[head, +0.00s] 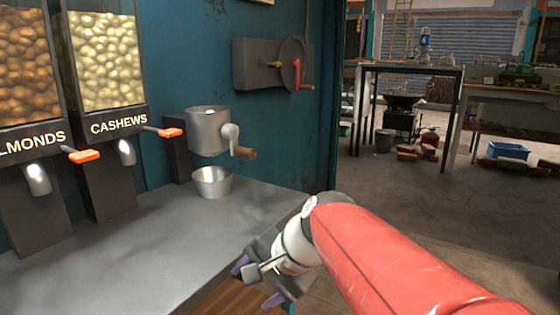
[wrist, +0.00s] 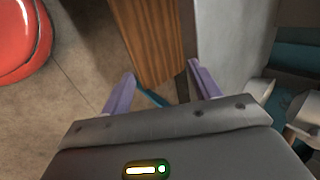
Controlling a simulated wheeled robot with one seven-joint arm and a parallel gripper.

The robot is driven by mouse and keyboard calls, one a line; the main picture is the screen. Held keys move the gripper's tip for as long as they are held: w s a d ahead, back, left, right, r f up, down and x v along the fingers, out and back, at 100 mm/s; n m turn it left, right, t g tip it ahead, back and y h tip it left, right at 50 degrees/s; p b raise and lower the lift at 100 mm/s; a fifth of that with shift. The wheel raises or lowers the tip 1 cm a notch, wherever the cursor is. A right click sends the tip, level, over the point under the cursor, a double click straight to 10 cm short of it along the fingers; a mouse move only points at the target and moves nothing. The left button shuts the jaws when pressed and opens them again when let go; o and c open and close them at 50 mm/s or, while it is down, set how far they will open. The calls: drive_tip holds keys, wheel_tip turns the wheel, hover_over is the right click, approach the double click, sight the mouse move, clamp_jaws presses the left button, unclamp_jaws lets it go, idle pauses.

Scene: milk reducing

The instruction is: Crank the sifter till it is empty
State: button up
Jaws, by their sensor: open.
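The sifter (head: 208,131) is a grey metal cylinder mounted on the dark support at the back of the counter, in the head view. Its crank (head: 231,138) is on the right side, with a brown wooden handle (head: 244,153) pointing right. A small metal bowl (head: 212,182) stands on the counter under the sifter. What is inside the sifter cannot be told. My gripper (head: 258,284) is at the counter's front right edge, well below and in front of the crank. In the wrist view its two purple fingers (wrist: 156,88) are apart with nothing between them.
The grey counter (head: 150,240) is clear in front of the bowl. Dispensers of almonds (head: 30,60) and cashews (head: 105,60) with orange levers stand at left. A wall box with a red-handled wheel (head: 293,65) hangs at back right. Open floor lies to the right.

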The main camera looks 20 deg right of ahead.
drive_tip(key=w+d+r+m+t+y, duration=0.1)
drive_tip(key=w+r+m+y, duration=0.1)
drive_tip(key=w+m, duration=0.3)
drive_tip(key=w+d+r+m+t+y, duration=0.1)
drive_tip(key=w+r+m+y, duration=0.15)
drive_tip(key=w, duration=0.35)
drive_tip(key=m+t+y, duration=0.2)
drive_tip(key=m+t, duration=0.4)
drive_tip(key=m, duration=0.5)
approach(254, 154)
drive_tip(key=shift+n, duration=0.25)
drive_tip(key=shift+p+x, duration=1)
drive_tip(key=shift+x, duration=5.05)
drive_tip(key=c, duration=1.1)
